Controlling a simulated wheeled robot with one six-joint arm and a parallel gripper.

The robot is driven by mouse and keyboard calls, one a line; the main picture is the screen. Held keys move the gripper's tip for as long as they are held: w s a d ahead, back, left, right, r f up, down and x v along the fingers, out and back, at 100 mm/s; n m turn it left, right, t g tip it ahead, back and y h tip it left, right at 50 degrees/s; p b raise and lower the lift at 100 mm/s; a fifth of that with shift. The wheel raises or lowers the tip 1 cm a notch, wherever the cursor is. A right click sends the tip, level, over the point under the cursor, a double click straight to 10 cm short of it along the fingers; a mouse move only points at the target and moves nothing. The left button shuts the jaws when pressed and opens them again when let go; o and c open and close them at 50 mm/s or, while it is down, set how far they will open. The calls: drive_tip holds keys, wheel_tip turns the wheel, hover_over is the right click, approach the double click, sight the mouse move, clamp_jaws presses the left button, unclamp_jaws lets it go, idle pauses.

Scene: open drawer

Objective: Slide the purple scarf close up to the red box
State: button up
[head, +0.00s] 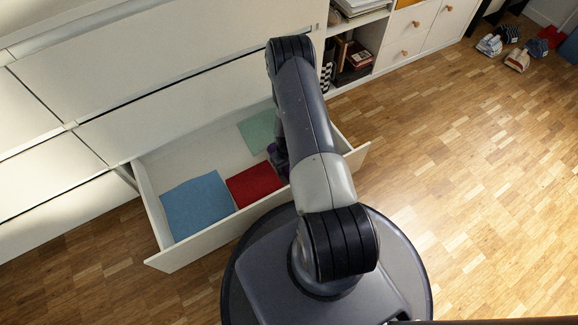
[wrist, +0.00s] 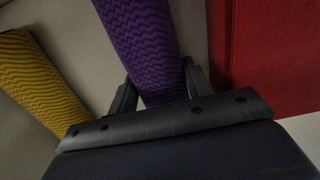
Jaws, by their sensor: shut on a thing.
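The purple scarf (wrist: 140,45), a rolled shape with wavy dark stripes, lies between the two fingers of my gripper (wrist: 158,95) in the wrist view. The gripper is shut on it. The red box (wrist: 275,55) is just right of the scarf in that view, with a narrow strip of drawer floor and my right finger between them. In the head view the red box (head: 255,184) lies in the open drawer, left of my arm. My arm hides most of the gripper and scarf there.
The open white drawer (head: 207,249) also holds a blue item (head: 197,204) left of the red box and a pale green item (head: 258,131) at the back. A yellow striped roll (wrist: 38,80) lies left of the scarf in the wrist view, with bare floor between.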

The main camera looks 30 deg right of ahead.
drive_tip(key=shift+a, duration=0.1)
drive_tip(key=o, duration=1.1)
drive_tip(key=shift+r, duration=0.1)
wheel_tip(320, 180, up, 11)
drive_tip(key=p, duration=0.4)
drive_tip(key=shift+f, duration=0.2)
wheel_tip(320, 180, down, 11)
drive_tip(key=b, duration=0.4)
drive_tip(key=shift+r, duration=0.1)
